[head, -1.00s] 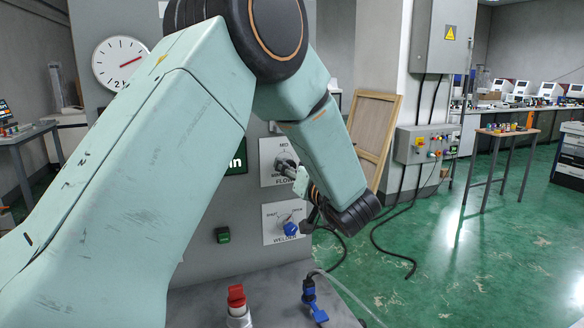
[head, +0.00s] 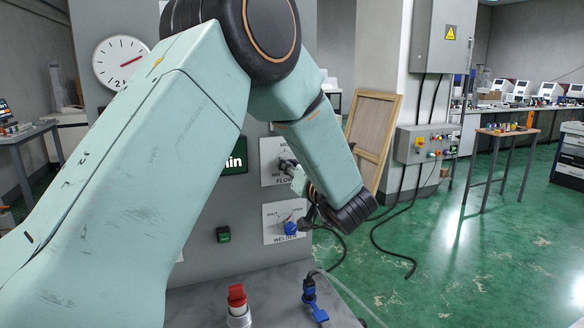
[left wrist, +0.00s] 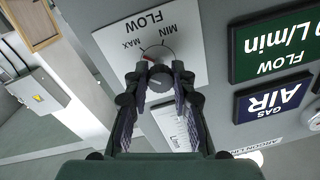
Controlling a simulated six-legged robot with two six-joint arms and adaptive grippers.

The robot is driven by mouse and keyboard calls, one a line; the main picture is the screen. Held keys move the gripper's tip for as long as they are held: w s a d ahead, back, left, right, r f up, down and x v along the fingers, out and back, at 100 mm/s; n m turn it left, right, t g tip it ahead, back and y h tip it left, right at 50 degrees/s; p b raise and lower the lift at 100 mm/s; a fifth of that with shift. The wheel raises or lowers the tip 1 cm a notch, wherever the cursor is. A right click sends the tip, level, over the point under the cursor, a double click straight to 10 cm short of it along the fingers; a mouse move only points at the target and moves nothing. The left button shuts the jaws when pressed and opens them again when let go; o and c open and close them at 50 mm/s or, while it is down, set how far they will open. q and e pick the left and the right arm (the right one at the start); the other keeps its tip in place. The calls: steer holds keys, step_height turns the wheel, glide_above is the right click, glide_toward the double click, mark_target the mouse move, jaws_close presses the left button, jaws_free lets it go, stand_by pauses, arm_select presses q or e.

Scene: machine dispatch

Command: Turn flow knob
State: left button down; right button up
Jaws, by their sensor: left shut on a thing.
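The flow knob (left wrist: 160,79) is a grey round knob on a white FLOW plate (left wrist: 178,40) with MIN and MAX marks, upside down in the left wrist view. A red mark shows at the knob's edge, toward the MAX side. My left gripper (left wrist: 155,84) is shut on the knob, one finger on each side. In the head view, my left gripper (head: 290,168) reaches the FLOW plate (head: 270,174) on the grey panel, and my arm hides part of that plate. My right gripper is not in view.
A green button (head: 223,235) sits on the panel. A red-capped part (head: 237,296) and a blue fitting (head: 311,290) with a hose stand below.

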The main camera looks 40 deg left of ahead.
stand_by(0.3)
arm_select(q)
steer(key=n, duration=0.4)
steer(key=shift+f, duration=0.1)
steer(key=shift+n+h+b, duration=0.3)
steer(key=shift+n+b, duration=0.4)
steer(key=shift+n, duration=1.4)
